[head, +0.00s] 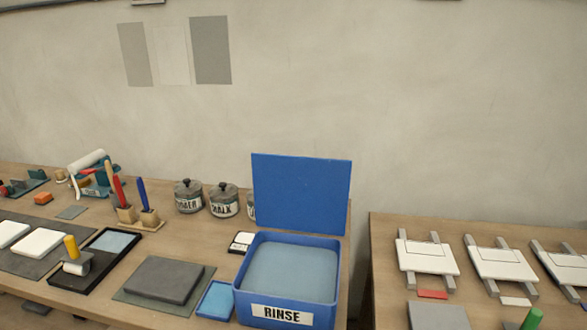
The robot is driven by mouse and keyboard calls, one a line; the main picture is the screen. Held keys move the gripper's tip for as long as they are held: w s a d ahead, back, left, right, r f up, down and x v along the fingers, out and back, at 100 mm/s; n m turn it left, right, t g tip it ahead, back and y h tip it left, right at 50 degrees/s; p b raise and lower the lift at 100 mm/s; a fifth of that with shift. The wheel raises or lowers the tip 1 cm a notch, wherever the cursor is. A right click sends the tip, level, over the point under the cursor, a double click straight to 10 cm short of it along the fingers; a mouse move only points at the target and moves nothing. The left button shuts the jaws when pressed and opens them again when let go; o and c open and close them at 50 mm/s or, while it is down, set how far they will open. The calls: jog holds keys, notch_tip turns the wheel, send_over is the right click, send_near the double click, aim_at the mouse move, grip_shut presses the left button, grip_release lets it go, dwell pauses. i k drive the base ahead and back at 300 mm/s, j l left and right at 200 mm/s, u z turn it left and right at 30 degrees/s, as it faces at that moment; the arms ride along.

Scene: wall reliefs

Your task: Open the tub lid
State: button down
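The blue tub (288,310) stands near the right end of the left table, with a white label reading RINSE on its front. Its flat blue lid (301,192) stands up nearly vertical along the tub's back edge, so the tub's top is open. A paler blue surface shows inside the tub. The lid hides part of a jar behind it. My gripper is not in view.
Labelled jars (224,201) stand left of the lid. A dark slab (163,280) and a small blue tray (215,300) lie left of the tub. The right table (380,250) holds white boards (427,257), beyond a narrow gap.

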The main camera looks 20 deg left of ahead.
aim_at(303, 193)
jog(key=k+j+z, duration=0.15)
jog(key=k+j, duration=0.4)
jog(key=k+j+z, duration=0.1)
jog(key=j, duration=0.5)
jog(key=k+j+z, duration=0.1)
jog(key=j, duration=0.5)
jog(key=i+j+z, duration=0.1)
jog(key=j, duration=0.3)
jog(key=i+j, duration=0.2)
jog(key=j, duration=0.2)
jog(key=z, duration=0.05)
